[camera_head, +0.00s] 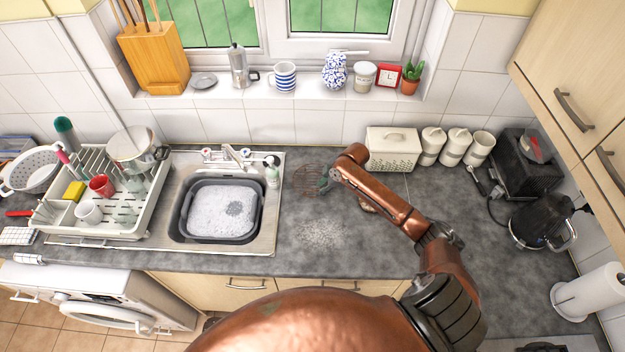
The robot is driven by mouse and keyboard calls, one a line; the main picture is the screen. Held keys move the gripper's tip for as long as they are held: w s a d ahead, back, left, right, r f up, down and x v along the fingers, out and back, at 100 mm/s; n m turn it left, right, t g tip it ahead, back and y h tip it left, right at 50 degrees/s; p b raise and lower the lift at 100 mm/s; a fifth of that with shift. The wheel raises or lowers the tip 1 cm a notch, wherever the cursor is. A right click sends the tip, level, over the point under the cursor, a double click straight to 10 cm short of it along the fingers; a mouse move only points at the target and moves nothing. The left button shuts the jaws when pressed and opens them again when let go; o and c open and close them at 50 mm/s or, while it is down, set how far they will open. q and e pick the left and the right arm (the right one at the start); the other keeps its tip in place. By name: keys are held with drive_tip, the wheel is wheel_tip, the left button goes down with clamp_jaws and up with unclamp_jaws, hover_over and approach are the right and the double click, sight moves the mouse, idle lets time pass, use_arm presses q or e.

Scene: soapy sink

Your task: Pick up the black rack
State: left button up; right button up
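The fingers are small and dark here. I cannot tell whether they are open or shut, or whether they touch the rack. My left gripper is not in view.
Left of the rack are a soap bottle (272,172) and a sink with a grey basin of suds (218,240). A white bread box (392,150) and several canisters stand right.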

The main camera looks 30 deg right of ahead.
drive_tip(key=shift+x, duration=1.35)
drive_tip(key=shift+c, duration=0.2)
clamp_jaws()
